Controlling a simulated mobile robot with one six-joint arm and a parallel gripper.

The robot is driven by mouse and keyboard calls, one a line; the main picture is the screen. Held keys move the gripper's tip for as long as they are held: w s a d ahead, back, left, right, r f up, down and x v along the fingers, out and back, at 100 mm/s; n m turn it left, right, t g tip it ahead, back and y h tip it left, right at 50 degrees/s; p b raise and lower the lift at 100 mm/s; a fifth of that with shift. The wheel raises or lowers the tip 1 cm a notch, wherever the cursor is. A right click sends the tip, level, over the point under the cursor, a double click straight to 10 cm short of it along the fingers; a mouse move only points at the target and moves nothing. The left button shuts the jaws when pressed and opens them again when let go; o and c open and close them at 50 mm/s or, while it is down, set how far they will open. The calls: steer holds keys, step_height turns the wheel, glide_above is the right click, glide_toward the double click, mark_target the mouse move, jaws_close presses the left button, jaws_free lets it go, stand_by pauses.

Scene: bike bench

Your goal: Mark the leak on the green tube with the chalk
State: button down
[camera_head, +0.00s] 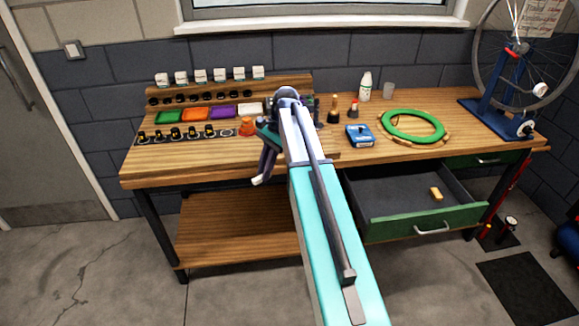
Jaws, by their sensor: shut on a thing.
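The green tube (386,119) lies as a ring on the right part of the bench top, on a tan ring-shaped support. No leak can be made out on it at this size. My gripper (263,172) points downward in front of the bench's front edge, left of the tube and well apart from it. It is shut on a small white piece that sticks out at its fingertips, apparently the chalk (257,181). My arm hides part of the bench middle.
An open drawer (375,229) below the tube holds a small yellow block (436,194). A blue box (360,135), bottles (365,87) and a wheel stand (490,118) stand near the tube. Coloured trays (194,115) and small parts fill the left side.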

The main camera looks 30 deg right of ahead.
steer(key=s+a+r+n+g, duration=0.1)
steer(key=a+n, duration=0.1)
steer(key=a, duration=0.4)
steer(key=s+a+r+n+h, duration=0.1)
steer(key=a+n, duration=0.2)
steer(key=a, duration=0.3)
steer(key=shift+s+r+g, duration=0.3)
steer(key=shift+r+g, duration=0.1)
steer(key=shift+a, duration=0.15)
